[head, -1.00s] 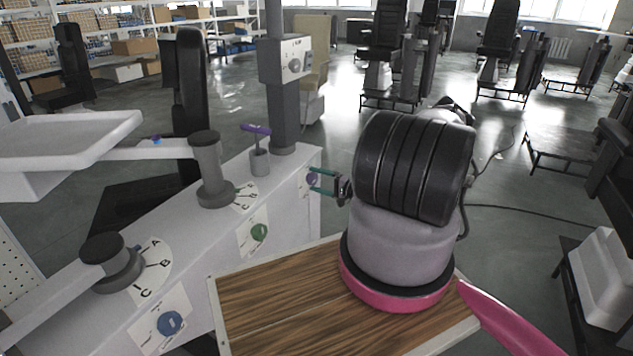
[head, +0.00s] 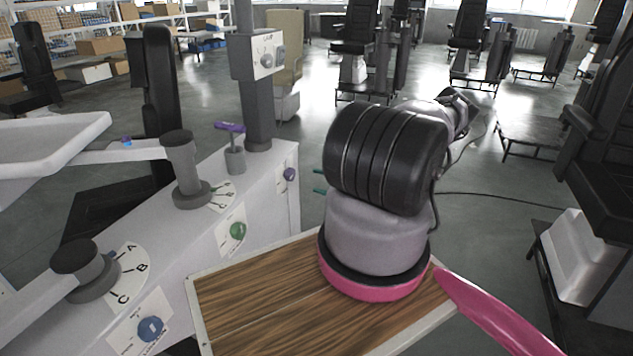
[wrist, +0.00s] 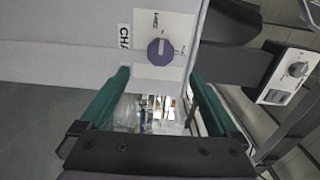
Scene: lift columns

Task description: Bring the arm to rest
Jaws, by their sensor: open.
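My gripper (head: 318,180) is mostly hidden behind my own arm in the head view; only its two green fingertips show. In the wrist view, my gripper (wrist: 160,74) has its two green fingers spread wide, with nothing held between them. The purple knob also shows in the wrist view (wrist: 160,52), beyond the fingertips, on a white label. My arm is folded, with its black joint large in the middle of the head view.
The cabinet (head: 265,215) stands at left, with a green knob (head: 238,230), a blue knob (head: 150,328), dial levers and a purple-topped lever (head: 230,127). A grey post (head: 258,110) carries a control box (head: 257,54). Black chairs stand behind; open floor lies right of the cabinet.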

